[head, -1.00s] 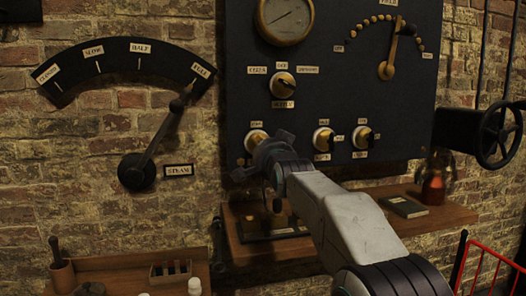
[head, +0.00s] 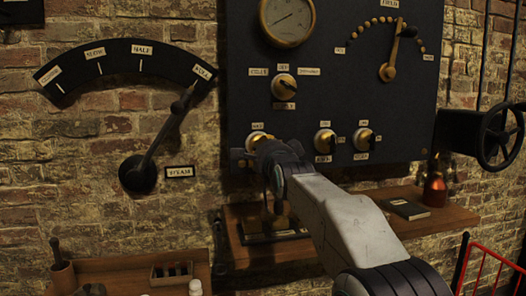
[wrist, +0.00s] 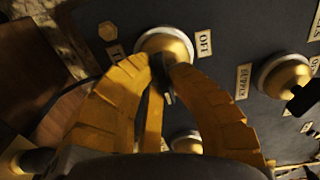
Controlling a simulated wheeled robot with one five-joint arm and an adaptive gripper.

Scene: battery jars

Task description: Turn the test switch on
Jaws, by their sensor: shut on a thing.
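The switch at the lower left of the dark panel has a round brass face (head: 257,138). It also shows at the top middle of the wrist view (wrist: 164,44). I cannot tell the lever's exact position.
Two similar brass switches (head: 325,141) (head: 363,139) stand to the right on the panel. A selector knob (head: 284,86), a gauge (head: 287,18) and a dial lever (head: 392,58) are above. A wooden shelf (head: 455,214) runs below; a black handwheel (head: 499,137) is at the right.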

